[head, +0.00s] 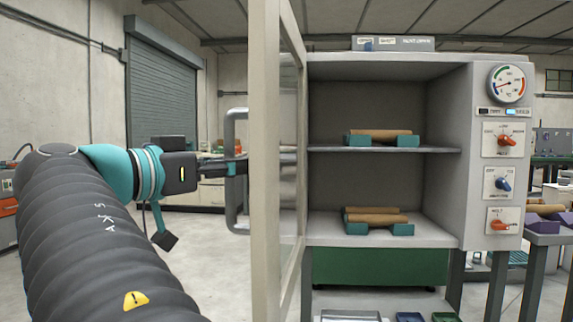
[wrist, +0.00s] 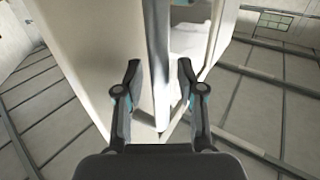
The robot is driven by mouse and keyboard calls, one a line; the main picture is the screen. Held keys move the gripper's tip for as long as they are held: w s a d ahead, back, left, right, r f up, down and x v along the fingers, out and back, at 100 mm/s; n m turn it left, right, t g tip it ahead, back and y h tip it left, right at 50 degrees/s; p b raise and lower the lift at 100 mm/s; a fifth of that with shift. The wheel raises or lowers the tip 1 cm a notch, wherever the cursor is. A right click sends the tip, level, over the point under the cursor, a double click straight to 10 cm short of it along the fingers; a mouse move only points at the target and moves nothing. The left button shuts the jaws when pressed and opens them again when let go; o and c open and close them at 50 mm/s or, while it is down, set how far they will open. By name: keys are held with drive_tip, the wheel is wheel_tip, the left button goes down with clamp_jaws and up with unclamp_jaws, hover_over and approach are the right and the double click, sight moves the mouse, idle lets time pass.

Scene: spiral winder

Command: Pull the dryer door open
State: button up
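The dryer (head: 480,160) is a grey cabinet with two shelves, and its inside shows plainly. Its cream-framed glass door (head: 265,100) stands swung out from the cabinet, seen nearly edge-on in the head view. A grey bar handle (head: 231,130) sits on the door's left face. My gripper (head: 238,168) is at the handle's height, with its fingers at or past the bar, partly hidden by the door frame. In the wrist view, the fingers of my gripper (wrist: 159,72) are spread apart, with pale door surfaces beyond them. I cannot tell whether they touch the handle or door.
Brown rolls on teal holders (head: 381,138) lie on the upper shelf, with more on the lower one. A gauge (head: 506,84) and several knobs are on the right panel. Small trays (head: 410,317) sit below. Open floor (head: 190,235) lies left of the door.

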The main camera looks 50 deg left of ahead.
drive_tip(key=shift+w, duration=0.1)
drive_tip(key=s, duration=0.7)
drive_tip(key=shift+s+d, duration=0.25)
drive_tip(key=shift+d, duration=0.1)
drive_tip(key=shift+w, duration=0.15)
